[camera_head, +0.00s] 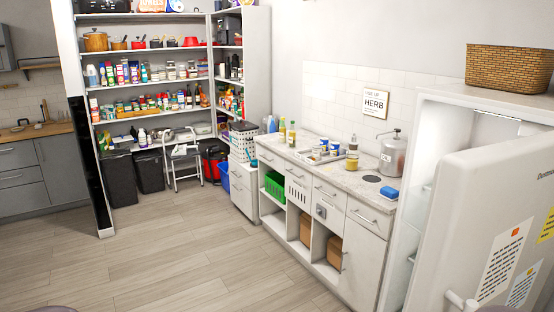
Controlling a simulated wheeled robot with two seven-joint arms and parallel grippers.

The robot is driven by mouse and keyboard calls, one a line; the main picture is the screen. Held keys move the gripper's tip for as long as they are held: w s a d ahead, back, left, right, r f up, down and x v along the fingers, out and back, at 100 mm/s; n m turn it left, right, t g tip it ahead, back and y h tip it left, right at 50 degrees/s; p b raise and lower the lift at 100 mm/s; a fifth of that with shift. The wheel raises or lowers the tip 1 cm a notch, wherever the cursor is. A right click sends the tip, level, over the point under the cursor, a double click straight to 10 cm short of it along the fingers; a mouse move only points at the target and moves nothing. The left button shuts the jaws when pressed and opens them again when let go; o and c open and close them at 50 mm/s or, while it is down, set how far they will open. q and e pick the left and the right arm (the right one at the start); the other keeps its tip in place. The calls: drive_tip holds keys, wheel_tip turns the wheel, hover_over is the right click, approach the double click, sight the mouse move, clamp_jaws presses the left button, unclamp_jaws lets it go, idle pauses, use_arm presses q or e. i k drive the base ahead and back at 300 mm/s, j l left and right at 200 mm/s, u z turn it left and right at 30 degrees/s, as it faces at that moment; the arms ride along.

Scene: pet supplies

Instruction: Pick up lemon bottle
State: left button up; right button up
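Several small bottles stand upright at the far left end of the counter, by the wall. One yellowish bottle (291,136) stands nearest, with an olive-yellow bottle (282,127) just behind it and a blue bottle (271,125) at the back. Their labels are too small to read, so I cannot tell which is the lemon bottle. Neither of my grippers shows in the head view. Only dark rounded edges, probably parts of me, show at the bottom left and bottom right.
The counter (312,166) also holds a tray (312,157) with cans and jars, and a metal pot (392,158). An open fridge door (480,215) blocks the right side. Stocked shelves (150,85) and black bins stand behind. The wooden floor (170,255) in front is clear.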

sight(283, 129)
drive_tip(key=i+u, duration=0.1)
drive_tip(key=i, duration=2.8)
drive_tip(key=i+z, duration=0.15)
drive_tip(key=i, duration=0.4)
drive_tip(key=i+j+z, duration=0.15)
drive_tip(key=i, duration=0.4)
drive_tip(key=i+j+z, duration=0.15)
drive_tip(key=i, duration=0.35)
drive_tip(key=i+j+z, duration=0.45)
drive_tip(key=i, duration=0.15)
drive_tip(key=i+j+z, duration=0.5)
drive_tip(key=i+l, duration=0.05)
